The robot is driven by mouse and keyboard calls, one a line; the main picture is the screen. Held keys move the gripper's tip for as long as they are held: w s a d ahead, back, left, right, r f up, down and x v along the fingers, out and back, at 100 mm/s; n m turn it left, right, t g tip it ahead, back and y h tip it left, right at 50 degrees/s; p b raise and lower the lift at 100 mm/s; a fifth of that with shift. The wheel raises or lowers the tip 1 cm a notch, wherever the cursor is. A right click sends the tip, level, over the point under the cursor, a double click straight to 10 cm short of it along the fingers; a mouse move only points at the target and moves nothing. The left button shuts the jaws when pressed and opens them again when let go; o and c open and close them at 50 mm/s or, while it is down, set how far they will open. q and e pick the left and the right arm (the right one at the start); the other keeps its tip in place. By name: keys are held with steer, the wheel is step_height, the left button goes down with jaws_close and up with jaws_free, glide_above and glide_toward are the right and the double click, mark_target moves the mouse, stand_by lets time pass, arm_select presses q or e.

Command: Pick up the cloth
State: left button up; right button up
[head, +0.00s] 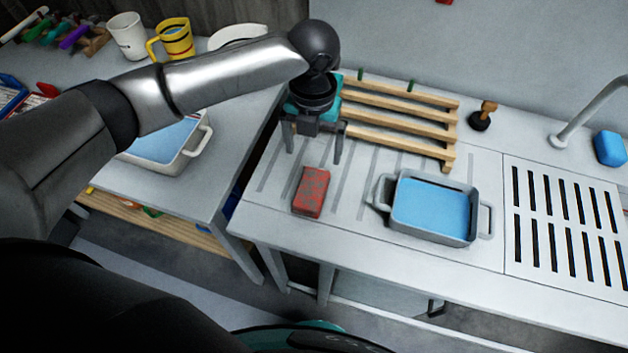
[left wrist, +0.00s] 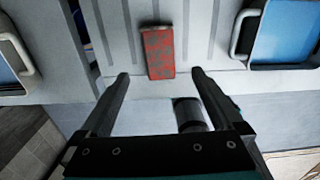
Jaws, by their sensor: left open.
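A red block-shaped item with grey patches (head: 311,192), seemingly the folded cloth, lies on the grooved grey worktop near its front edge. It also shows in the left wrist view (left wrist: 158,52), just beyond the fingertips and between their lines. My left gripper (head: 313,155) is open and empty, its fingers pointing down above the worktop, behind the cloth in the head view. In the left wrist view the left gripper's two fingers (left wrist: 160,73) stand wide apart and nothing is between them. My right gripper is not in view.
A grey tray with blue inside (head: 434,208) stands right of the cloth. A wooden rack (head: 400,115) is behind it. A slotted drainer (head: 565,225) and tap (head: 590,112) are at right. A side table holds another tray (head: 170,145), a white mug (head: 127,37) and a yellow mug (head: 174,40).

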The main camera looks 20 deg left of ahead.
arm_select(q)
glide_above(311, 187)
steer(key=f, duration=0.7)
steer(key=shift+w+d, duration=0.2)
steer(key=shift+f+b, duration=0.3)
steer(key=shift+f, duration=0.5)
steer(key=f, duration=0.4)
steer(key=shift+s+a+f, duration=0.15)
steer(key=shift+s+f, duration=0.15)
steer(key=c, duration=1.2)
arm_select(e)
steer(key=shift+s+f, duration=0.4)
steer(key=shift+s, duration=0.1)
